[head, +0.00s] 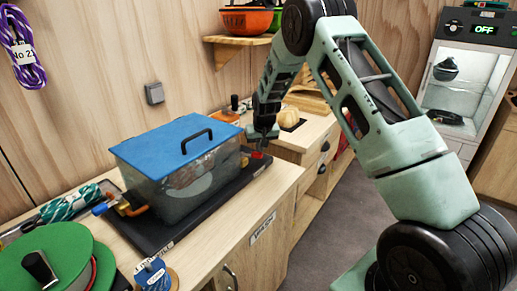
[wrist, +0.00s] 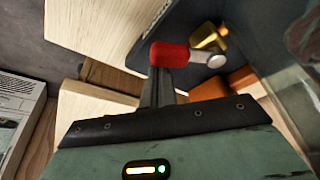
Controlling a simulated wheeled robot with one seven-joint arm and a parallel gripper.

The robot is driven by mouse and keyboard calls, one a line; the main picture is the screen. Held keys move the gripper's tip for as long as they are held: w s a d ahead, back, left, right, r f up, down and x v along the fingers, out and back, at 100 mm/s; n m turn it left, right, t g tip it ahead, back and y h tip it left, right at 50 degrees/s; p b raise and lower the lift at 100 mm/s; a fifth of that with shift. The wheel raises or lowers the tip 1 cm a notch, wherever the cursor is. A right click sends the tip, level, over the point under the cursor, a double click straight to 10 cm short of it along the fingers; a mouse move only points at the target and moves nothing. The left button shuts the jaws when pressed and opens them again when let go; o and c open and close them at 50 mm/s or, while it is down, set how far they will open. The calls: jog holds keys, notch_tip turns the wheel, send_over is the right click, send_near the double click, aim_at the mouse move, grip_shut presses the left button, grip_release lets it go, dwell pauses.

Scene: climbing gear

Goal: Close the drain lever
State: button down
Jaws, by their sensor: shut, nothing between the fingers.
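A lever with a red grip (wrist: 170,54) and a round metal pivot shows in the wrist view, beside a brass fitting (wrist: 209,38). In the head view the red grip (head: 257,155) is small, at the right end of the blue-lidded clear tank (head: 190,185). My gripper (head: 262,140) is at that end of the tank, above the black tray. In the wrist view my gripper (wrist: 162,85) is shut and empty, its fingertips right by the red grip. I cannot tell whether they touch it. Which lever is the drain one is not readable.
A second, blue-handled valve (head: 101,209) sits at the tank's left end. The black tray (head: 160,236) lies on a wooden bench. A green spool (head: 60,265) stands front left. A lower wooden counter (head: 305,135) with a pale round item is behind my gripper.

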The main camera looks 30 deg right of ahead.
jog(key=shift+s+a, duration=0.25)
jog(key=shift+s, duration=0.2)
jog(key=shift+s+b, duration=0.1)
jog(key=shift+b, duration=0.2)
dwell(0.3)
jog(key=shift+s+d, duration=0.45)
jog(key=shift+s, duration=0.2)
jog(key=shift+r, duration=0.1)
